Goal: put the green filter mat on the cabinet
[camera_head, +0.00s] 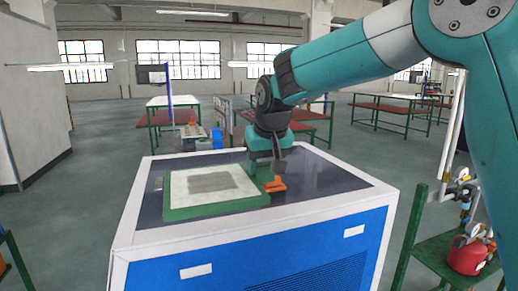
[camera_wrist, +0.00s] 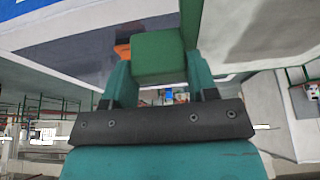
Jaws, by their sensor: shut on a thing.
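The green filter mat (camera_head: 177,208) is a flat green frame around a pale panel with a grey patch. It lies over the dark top of the blue and white cabinet (camera_head: 325,181), towards its left; whether it fully touches the top I cannot tell. My gripper (camera_head: 266,174) is at the mat's right side, shut on its green block-like grip. In the wrist view this green block of the mat (camera_wrist: 157,52) sits between the teal fingers.
A small orange piece (camera_head: 275,185) is on the cabinet top beside my gripper. Bare dark top lies to the right of it. A green stand with a red canister (camera_head: 466,255) is at the right.

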